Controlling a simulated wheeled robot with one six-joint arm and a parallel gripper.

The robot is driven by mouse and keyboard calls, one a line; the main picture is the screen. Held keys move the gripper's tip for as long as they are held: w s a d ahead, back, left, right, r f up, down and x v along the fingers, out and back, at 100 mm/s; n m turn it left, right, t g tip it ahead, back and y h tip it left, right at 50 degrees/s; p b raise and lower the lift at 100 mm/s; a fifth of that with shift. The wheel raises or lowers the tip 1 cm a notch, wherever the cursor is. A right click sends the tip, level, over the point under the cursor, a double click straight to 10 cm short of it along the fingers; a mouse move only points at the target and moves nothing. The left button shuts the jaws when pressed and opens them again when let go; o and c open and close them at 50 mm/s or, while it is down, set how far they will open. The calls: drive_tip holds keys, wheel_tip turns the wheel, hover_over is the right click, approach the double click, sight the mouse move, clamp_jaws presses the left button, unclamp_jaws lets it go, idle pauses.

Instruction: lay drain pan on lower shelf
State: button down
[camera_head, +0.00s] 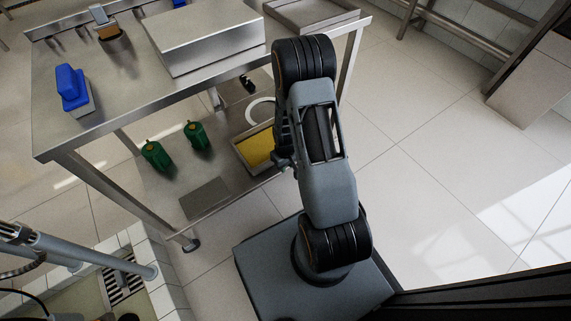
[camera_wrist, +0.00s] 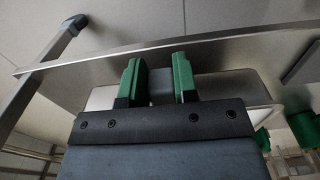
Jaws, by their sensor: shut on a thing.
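The drain pan (camera_head: 254,151) is a shallow metal pan with a yellow inside, at the right end of the table's lower shelf in the head view. The lower shelf (camera_head: 158,190) is a metal sheet under the table. My gripper (camera_wrist: 159,72) has two green fingers, shut on the near wall of the pan (camera_wrist: 238,86) in the wrist view. In the head view, my arm hides most of the gripper and the pan's right side. I cannot tell whether the pan touches the shelf.
Two green canisters (camera_head: 157,154) (camera_head: 197,135) and a flat grey plate (camera_head: 205,198) are on the lower shelf, left of the pan. A white ring (camera_head: 262,110) lies behind it. The tabletop (camera_head: 120,85) overhangs, carrying a metal box (camera_head: 205,40) and a blue item (camera_head: 70,88).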

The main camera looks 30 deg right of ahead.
drive_tip(key=shift+f, duration=0.1)
idle(0.6)
drive_tip(key=shift+f+b, duration=1.15)
drive_tip(key=shift+f, duration=0.55)
drive_tip(key=c, duration=0.8)
unclamp_jaws()
drive_tip(key=shift+s, duration=0.1)
wheel_tip(320, 180, up, 14)
drive_tip(key=p, duration=0.5)
drive_tip(key=shift+f, duration=0.1)
